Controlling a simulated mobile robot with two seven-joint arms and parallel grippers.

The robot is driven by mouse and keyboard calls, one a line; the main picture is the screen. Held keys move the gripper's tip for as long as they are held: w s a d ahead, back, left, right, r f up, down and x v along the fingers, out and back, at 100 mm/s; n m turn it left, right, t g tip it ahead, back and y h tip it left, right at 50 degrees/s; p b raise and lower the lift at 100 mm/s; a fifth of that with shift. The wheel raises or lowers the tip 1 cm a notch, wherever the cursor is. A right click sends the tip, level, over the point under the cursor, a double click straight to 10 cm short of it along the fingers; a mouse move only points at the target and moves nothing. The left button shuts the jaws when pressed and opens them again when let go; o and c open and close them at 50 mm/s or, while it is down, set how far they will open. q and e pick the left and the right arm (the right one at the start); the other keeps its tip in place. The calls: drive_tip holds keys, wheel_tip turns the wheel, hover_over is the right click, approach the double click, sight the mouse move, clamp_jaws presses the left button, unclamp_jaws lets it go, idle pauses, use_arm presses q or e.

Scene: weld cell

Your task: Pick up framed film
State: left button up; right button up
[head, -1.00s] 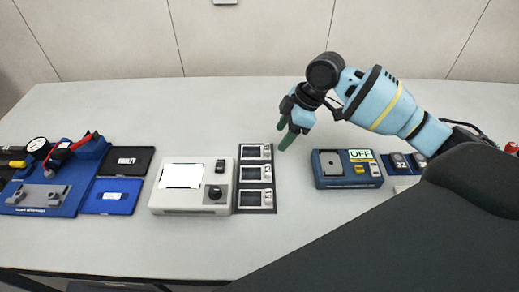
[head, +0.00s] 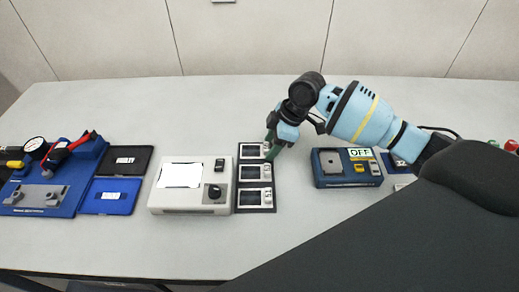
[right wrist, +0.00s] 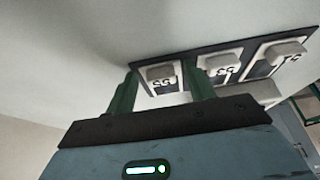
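Three framed films lie in a column on a dark rack (head: 239,207): the far one (head: 250,151), the middle one (head: 252,173) and the near one (head: 252,197). Each has a dark window and a pale tab at its right end. My right gripper (head: 270,150) is at the right end of the far film and partly covers it. In the right wrist view its green fingers (right wrist: 162,92) are apart, with the far film's tab (right wrist: 161,74) showing between and beyond them. I cannot tell whether they touch it. My left gripper is not in view.
A light box (head: 190,211) with a white panel and knob stands just left of the rack. A blue unit (head: 333,182) with an OFF sign stands to the right. A blue fixture (head: 66,198) with a gauge is at far left. The table's back is clear.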

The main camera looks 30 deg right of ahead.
drive_tip(key=c, duration=0.9)
wheel_tip(320, 180, up, 10)
drive_tip(key=shift+r, duration=0.1)
drive_tip(key=shift+c, duration=0.2)
